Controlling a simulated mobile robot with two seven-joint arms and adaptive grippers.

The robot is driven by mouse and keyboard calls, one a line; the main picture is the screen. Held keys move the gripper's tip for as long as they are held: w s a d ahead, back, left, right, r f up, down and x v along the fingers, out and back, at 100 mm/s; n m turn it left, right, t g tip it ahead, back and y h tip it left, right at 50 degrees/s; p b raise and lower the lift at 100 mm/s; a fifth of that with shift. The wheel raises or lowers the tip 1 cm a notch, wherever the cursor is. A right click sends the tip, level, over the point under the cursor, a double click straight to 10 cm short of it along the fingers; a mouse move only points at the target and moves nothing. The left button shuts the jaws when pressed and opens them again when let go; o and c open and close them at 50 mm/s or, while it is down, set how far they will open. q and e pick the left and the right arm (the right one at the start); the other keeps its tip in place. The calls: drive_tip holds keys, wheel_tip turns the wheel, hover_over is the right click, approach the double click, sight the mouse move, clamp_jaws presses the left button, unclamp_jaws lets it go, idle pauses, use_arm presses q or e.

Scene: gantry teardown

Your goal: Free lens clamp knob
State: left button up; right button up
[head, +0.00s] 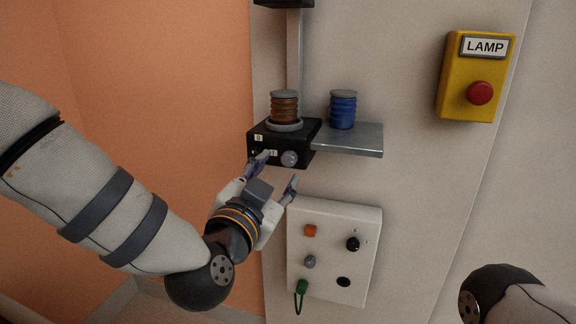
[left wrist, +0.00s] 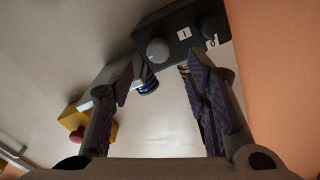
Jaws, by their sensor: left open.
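The grey round knob (head: 289,158) sits on the front face of a small black box (head: 262,143) on the wall; it also shows in the left wrist view (left wrist: 158,50). A brown ribbed cylinder (head: 284,108) stands in a grey ring on top of the box. My left gripper (head: 277,172) is open and empty, just below and in front of the box. In the left wrist view its fingers (left wrist: 160,70) are spread, with the knob beyond the tips and apart from them. My right gripper is out of view.
A blue ribbed cylinder (head: 342,110) stands on a metal shelf (head: 362,140) right of the box. Below hangs a white panel (head: 328,275) with several knobs and a green loop. A yellow LAMP box (head: 455,85) with a red button is at upper right.

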sight(288, 161)
use_arm(q)
drive_tip(key=x, duration=0.6)
drive_tip(key=shift+w+f, duration=0.1)
clamp_jaws()
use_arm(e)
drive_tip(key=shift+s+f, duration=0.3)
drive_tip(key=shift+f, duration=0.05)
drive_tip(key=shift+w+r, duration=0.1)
use_arm(q)
drive_tip(key=n+p, duration=0.1)
drive_tip(key=n, duration=0.3)
drive_tip(key=n+p, duration=0.1)
drive_tip(key=n, duration=0.3)
drive_tip(key=shift+n, duration=0.3)
drive_tip(key=n, duration=0.9)
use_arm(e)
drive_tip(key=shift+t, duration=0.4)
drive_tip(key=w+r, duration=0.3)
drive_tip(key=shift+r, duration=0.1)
use_arm(q)
drive_tip(key=shift+d+n, duration=0.1)
drive_tip(key=shift+n, duration=0.2)
